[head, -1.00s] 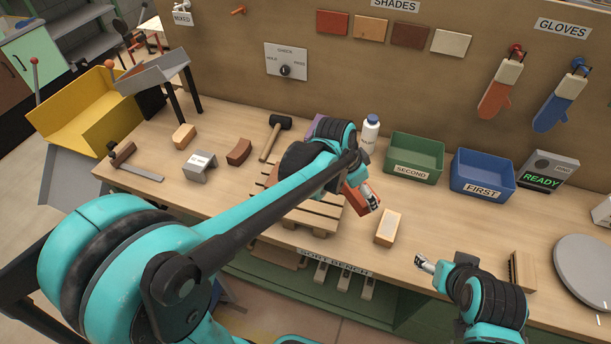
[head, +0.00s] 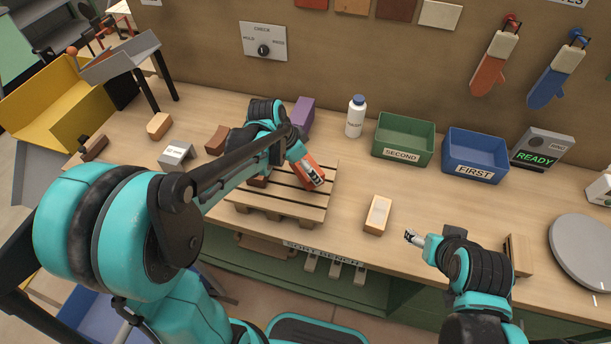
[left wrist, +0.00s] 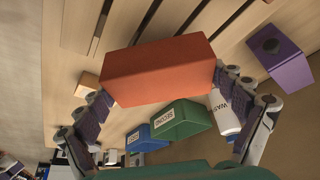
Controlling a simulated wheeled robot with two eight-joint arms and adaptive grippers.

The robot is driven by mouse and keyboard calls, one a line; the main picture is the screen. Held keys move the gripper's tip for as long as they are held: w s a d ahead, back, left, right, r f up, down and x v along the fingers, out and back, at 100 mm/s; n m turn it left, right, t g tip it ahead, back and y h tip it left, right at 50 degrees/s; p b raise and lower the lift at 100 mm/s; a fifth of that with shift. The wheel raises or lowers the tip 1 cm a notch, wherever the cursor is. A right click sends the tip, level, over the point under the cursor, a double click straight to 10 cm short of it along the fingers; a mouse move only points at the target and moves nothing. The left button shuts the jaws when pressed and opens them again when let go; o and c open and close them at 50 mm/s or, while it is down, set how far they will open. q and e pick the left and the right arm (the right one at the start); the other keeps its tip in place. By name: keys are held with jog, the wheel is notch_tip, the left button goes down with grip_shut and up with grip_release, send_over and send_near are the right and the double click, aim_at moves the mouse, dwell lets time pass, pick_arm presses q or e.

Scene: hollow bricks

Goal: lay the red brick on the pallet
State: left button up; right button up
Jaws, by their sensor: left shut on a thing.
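The red brick (head: 303,166) is in my left gripper (head: 312,176), over the right part of the wooden slatted pallet (head: 285,212). In the left wrist view the red brick (left wrist: 160,72) sits between the two fingers of my left gripper (left wrist: 160,92), with dark gaps of the pallet (left wrist: 122,18) behind it. I cannot tell whether the brick touches the slats. My left arm hides part of the pallet. My right gripper (head: 413,238) is empty above the front of the bench, right of the pallet; its finger opening is too small to judge.
A brown piece (head: 258,181) shows at the pallet's left part. A pale brick (head: 377,215) lies right of the pallet. A purple brick (head: 303,116), white bottle (head: 356,117), green bin (head: 403,140) and blue bin (head: 475,158) stand behind. Bench between pallet and bins is clear.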

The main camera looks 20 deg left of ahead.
pick_arm(q)
notch_tip(320, 180, down, 4)
jog(key=shift+f+b, duration=0.15)
jog(key=shift+b, duration=0.75)
jog(key=o, duration=1.3)
